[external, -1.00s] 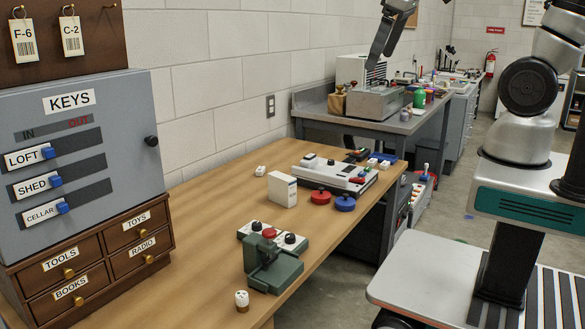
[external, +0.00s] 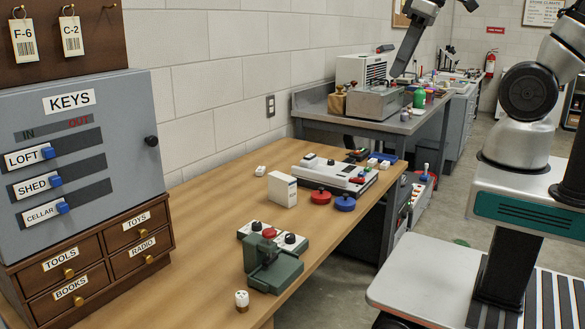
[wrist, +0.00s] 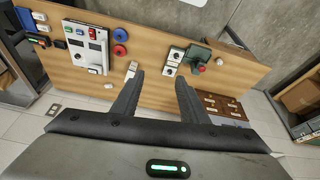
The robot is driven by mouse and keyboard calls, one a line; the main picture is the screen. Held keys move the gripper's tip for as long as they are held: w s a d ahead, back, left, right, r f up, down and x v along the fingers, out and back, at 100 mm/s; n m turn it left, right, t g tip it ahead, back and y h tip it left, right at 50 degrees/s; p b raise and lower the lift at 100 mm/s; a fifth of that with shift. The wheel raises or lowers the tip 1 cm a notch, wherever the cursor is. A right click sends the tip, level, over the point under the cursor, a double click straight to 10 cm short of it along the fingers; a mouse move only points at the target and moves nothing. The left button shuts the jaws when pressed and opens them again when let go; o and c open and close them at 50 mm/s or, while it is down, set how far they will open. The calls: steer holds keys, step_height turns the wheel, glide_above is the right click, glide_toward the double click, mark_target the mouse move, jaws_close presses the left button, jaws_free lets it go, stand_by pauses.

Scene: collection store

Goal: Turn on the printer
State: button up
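No thing in view carries a readable printer label. A flat white-and-grey machine with a dark panel (external: 330,175) lies on the wooden table; it also shows in the wrist view (wrist: 92,46). A green device with a red knob (external: 272,265) stands nearer on the table, in front of a white plate with black knobs (external: 290,240). A small white box (external: 283,191) stands between them. My gripper (wrist: 160,78) is open and empty, high above the table, its fingers apart and pointing towards it. In the external view the gripper is partly cut off at the top.
A red disc (external: 320,196) and a blue disc (external: 345,203) lie beside the white-and-grey machine. A grey key cabinet (external: 85,160) on wooden drawers (external: 90,262) stands at the left. A metal workbench (external: 385,125) stands behind. The middle of the wooden table is mostly clear.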

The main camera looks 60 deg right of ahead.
steer(key=shift+n+g, duration=0.5)
steer(key=shift+g, duration=0.4)
steer(key=w+d+f+b, duration=0.1)
steer(key=w+f, duration=0.1)
steer(key=w+d+f+b, duration=0.1)
steer(key=w+f+b, duration=0.1)
steer(key=w+f, duration=0.1)
steer(key=w+d+f+b, duration=0.1)
steer(key=w+f, duration=0.1)
steer(key=shift+w+d+f+b, duration=0.15)
steer(key=shift+w+b, duration=0.1)
steer(key=shift+b, duration=0.1)
jaws_close()
steer(key=w+d+f+b, duration=0.3)
steer(key=d+f, duration=0.4)
steer(key=d, duration=0.3)
steer(key=w+d+f+m+b, duration=0.1)
steer(key=w+d+f+b, duration=0.3)
steer(key=d+f, duration=0.3)
steer(key=w+d+f+m+b, duration=0.1)
steer(key=w+d+f+b, duration=0.3)
steer(key=d, duration=0.8)
step_height(320, 180, down, 3)
steer(key=shift+d+r+b, duration=0.1)
steer(key=shift+d+b, duration=0.2)
steer(key=shift+b, duration=0.25)
